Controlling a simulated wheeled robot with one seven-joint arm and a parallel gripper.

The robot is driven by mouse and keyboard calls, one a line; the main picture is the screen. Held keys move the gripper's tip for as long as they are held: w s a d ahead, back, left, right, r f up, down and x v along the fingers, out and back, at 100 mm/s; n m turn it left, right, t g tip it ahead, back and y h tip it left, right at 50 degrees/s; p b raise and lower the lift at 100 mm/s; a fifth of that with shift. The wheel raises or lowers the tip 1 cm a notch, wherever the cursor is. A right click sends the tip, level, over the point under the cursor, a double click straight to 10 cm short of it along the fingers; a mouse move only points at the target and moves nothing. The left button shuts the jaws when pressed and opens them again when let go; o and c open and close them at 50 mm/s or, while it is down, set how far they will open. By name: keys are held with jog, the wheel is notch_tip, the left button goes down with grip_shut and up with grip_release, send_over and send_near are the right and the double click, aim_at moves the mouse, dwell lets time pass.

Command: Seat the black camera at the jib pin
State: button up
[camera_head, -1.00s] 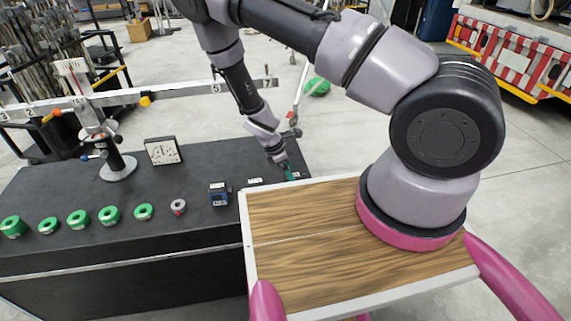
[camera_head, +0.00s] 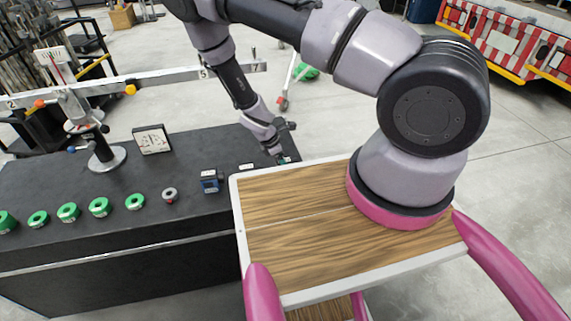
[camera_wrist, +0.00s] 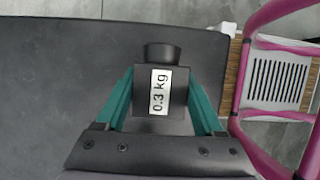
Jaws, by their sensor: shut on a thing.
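The black camera (camera_wrist: 172,112), with a white "0.3 kg" label and a round dark lens end, is between the two green fingers of my gripper (camera_wrist: 161,100) in the wrist view. The fingers are shut on its sides. In the head view my gripper (camera_head: 281,159) is low at the right end of the black table, and the camera there is too small to make out. I cannot tell whether it touches the table top. The jib (camera_head: 165,82) is a pale numbered beam at the upper left, with a small upright pin (camera_head: 254,53) near its right end.
The black table (camera_head: 120,225) carries a row of green rings (camera_head: 99,206), a grey ring (camera_head: 170,195), a dark blue block (camera_head: 210,181), a white dial plate (camera_head: 152,139) and the jib's stand (camera_head: 105,155). A white label (camera_head: 246,167) lies near my gripper.

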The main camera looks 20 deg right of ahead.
aim_at(286, 160)
jog(key=shift+r, duration=1.25)
dwell(0.6)
jog(key=shift+r, duration=2.5)
notch_tip(286, 160, up, 8)
jog(key=shift+f, duration=0.25)
